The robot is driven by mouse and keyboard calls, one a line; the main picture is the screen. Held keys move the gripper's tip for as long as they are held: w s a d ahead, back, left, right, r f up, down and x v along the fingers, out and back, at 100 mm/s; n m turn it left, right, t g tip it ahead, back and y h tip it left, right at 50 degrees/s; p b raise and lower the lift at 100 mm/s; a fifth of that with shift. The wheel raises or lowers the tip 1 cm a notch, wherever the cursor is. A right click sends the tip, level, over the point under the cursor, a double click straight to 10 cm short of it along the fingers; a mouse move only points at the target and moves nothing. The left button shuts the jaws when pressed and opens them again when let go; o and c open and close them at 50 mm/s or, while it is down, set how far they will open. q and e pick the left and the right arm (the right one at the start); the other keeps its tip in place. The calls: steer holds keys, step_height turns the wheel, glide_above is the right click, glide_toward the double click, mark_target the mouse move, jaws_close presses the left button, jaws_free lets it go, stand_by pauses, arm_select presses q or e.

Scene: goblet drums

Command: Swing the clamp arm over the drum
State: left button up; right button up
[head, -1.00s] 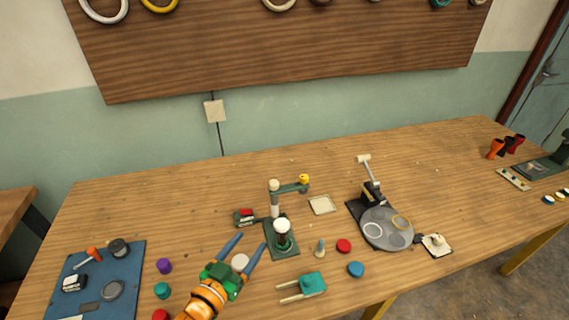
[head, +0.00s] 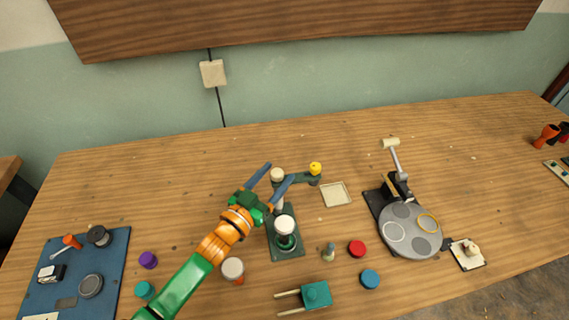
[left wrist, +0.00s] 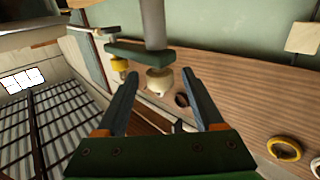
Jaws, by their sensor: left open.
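The clamp stand has a green base (head: 287,247) and a post with a cream cap (head: 277,174). Its green clamp arm (head: 302,181) points right from the post, ending at a yellow knob (head: 315,168). The goblet drum (head: 285,226), white on top, stands upright on the base; the arm is behind it, not over it. My left gripper (head: 279,172) is open, its fingers either side of the cap in the head view. In the left wrist view the arm (left wrist: 140,51) and cap (left wrist: 158,80) appear just beyond the open fingertips. Contact cannot be told. My right gripper is out of view.
A grey disc fixture (head: 410,232) stands to the right, with a flat cream tile (head: 335,194) between. A white-topped piece (head: 233,269), a teal forked block (head: 316,295) and several caps lie in front. A blue board (head: 75,275) is at left. The back of the table is clear.

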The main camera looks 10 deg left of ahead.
mark_target(281, 170)
arm_select(q)
steer(key=x, duration=0.4)
steer(key=shift+w+f, duration=0.1)
jaws_close()
stand_by(1.3)
